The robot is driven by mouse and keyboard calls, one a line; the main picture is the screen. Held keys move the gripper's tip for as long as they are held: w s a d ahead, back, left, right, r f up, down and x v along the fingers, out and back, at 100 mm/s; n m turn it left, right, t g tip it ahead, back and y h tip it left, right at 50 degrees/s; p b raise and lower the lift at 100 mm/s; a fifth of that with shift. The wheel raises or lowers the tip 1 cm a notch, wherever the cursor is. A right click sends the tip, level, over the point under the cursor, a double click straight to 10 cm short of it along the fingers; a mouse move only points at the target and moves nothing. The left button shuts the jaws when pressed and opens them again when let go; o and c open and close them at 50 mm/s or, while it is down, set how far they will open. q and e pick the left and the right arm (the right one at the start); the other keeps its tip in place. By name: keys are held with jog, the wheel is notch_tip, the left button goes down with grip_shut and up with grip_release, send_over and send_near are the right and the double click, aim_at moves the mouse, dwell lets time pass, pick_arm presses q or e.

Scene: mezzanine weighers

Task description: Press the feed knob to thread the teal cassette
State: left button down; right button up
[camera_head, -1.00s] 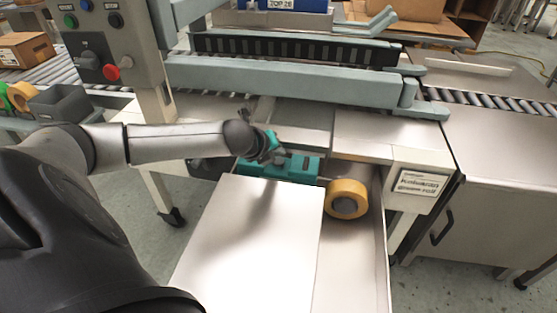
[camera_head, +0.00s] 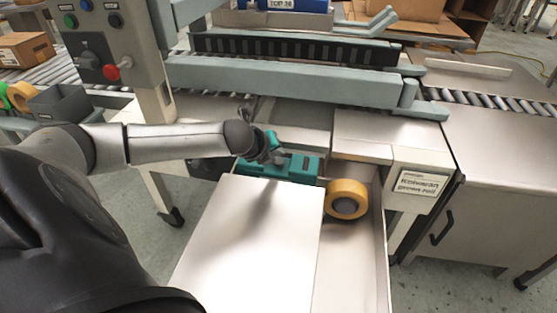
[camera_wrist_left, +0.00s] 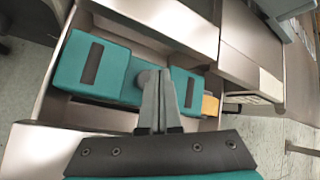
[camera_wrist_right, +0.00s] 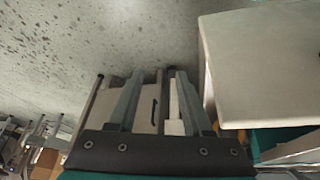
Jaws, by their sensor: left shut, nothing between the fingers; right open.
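The teal cassette (camera_head: 303,169) lies at the back of an open metal drawer, partly hidden by my left arm and a pale lid or panel. In the left wrist view the cassette (camera_wrist_left: 95,67) shows dark slots, with a round grey knob (camera_wrist_left: 147,78) between its two teal blocks. My left gripper (camera_head: 274,160) is shut and empty, pointing down at the cassette. In its wrist view the fingertips (camera_wrist_left: 158,75) overlap the knob; I cannot tell whether they touch it. My right gripper (camera_wrist_right: 158,78) is open and empty above the speckled floor, outside the head view.
A yellow roll (camera_head: 346,199) sits in the drawer right of the cassette. The pale flat panel (camera_head: 250,245) covers the front left. A labelled housing (camera_head: 419,184) stands at right, conveyor rails (camera_head: 290,82) run behind, and a button box (camera_head: 95,40) stands at upper left.

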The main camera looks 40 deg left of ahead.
aim_at(277, 164)
pick_arm(q)
jog(key=shift+f, duration=0.1)
jog(key=shift+f, duration=0.35)
jog(key=shift+s+f, duration=0.1)
jog(key=shift+f, duration=0.85)
dwell(1.0)
jog(key=shift+r+p, duration=1.3)
jog(key=shift+p, duration=0.2)
notch_tip(277, 164, up, 5)
jog(key=p, duration=0.6)
jog(key=shift+r, duration=0.1)
